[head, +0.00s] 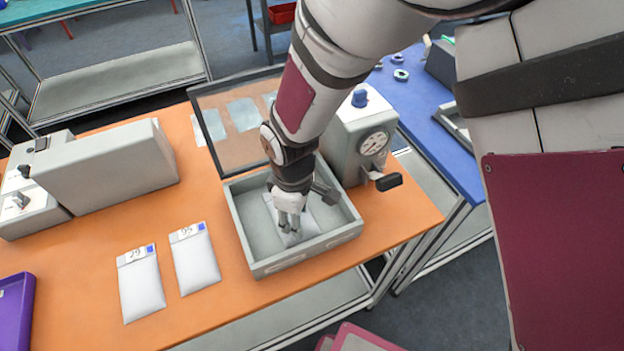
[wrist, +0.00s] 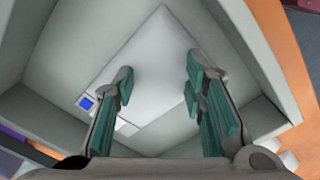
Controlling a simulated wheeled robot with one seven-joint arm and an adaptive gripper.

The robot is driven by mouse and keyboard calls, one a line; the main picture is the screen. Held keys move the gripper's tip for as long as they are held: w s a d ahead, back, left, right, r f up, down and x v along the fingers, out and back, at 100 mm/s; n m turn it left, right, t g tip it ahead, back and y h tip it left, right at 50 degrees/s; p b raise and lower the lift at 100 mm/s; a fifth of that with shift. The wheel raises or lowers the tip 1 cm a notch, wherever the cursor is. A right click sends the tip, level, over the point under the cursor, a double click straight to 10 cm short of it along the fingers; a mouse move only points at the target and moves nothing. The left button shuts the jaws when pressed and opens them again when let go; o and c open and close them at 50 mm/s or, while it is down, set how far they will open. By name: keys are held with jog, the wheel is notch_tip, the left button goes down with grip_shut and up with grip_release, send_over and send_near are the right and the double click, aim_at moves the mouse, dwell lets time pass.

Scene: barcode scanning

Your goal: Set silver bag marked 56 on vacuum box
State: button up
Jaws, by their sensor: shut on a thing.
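The grey vacuum box (head: 252,232) stands open on the orange table, with its brown see-through lid (head: 235,150) raised. A pale silver bag (head: 292,238) is inside the box, low near its floor. In the wrist view the bag (wrist: 160,60) lies at a slant, with a blue square and a white label by the left finger. Its number cannot be read. My gripper (head: 289,212) points down into the box and is shut on this bag. In the wrist view my gripper (wrist: 158,88) has a finger on each side of it, and part of the label is hidden.
Silver bags marked 29 (head: 143,290) and 95 (head: 197,264) lie left of the box. More silver bags (head: 243,114) show behind the lid. A gauge unit (head: 358,138) adjoins the box, a grey machine (head: 110,168) stands left, and a purple tray (head: 14,312) is at lower left.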

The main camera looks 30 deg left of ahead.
jog(key=o, duration=1.2)
jog(key=shift+f, duration=0.1)
notch_tip(320, 180, up, 11)
jog(key=w+d+r+m+t+b, duration=0.1)
jog(key=w+d+r+m, duration=0.35)
jog(key=d+r, duration=0.45)
jog(key=d+r+m+t, duration=0.2)
jog(key=d+r+m, duration=0.3)
jog(key=d, duration=0.6)
jog(key=d+r+m+t, duration=0.1)
jog(key=d+r+m, duration=0.35)
jog(key=d, duration=0.65)
jog(key=s+d+m, duration=0.1)
jog(key=s+d, duration=0.1)
jog(key=s+d+r+m+t, duration=0.1)
jog(key=s+d+m, duration=0.1)
jog(key=d, duration=0.1)
jog(key=s+d+m, duration=0.2)
jog(key=shift+s+d+r+t, duration=0.3)
jog(key=shift+s+d+r, duration=0.05)
jog(key=shift+d+r, duration=0.05)
